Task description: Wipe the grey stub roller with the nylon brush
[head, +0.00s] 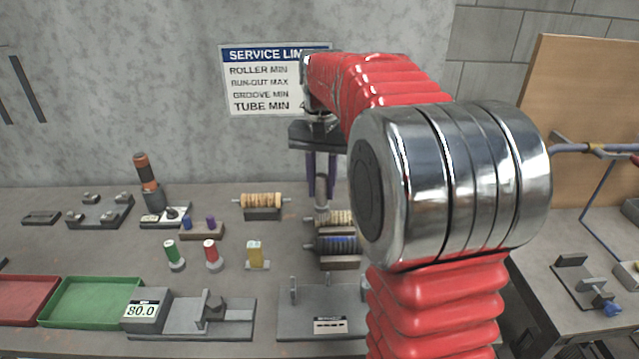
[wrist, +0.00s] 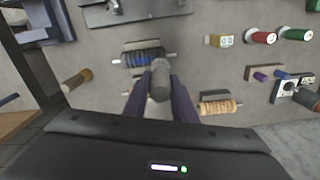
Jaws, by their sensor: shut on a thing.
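My gripper (head: 321,178) points down over the middle of the bench, with two dark purple fingers. In the wrist view its fingers (wrist: 160,86) are closed around a short grey cylinder (wrist: 159,72) with a narrower end; it also shows below the fingers in the head view (head: 322,210). I cannot tell surely whether it is the nylon brush; no bristles are clear. I cannot tell contact or single out a grey stub roller.
Tan rollers on stands sit beside the gripper (head: 335,219) and to its left (head: 262,200). Green (head: 172,252) and red (head: 212,252) spools stand further left. A brown cylinder (wrist: 77,80) lies on the bench. My arm covers the bench's right side.

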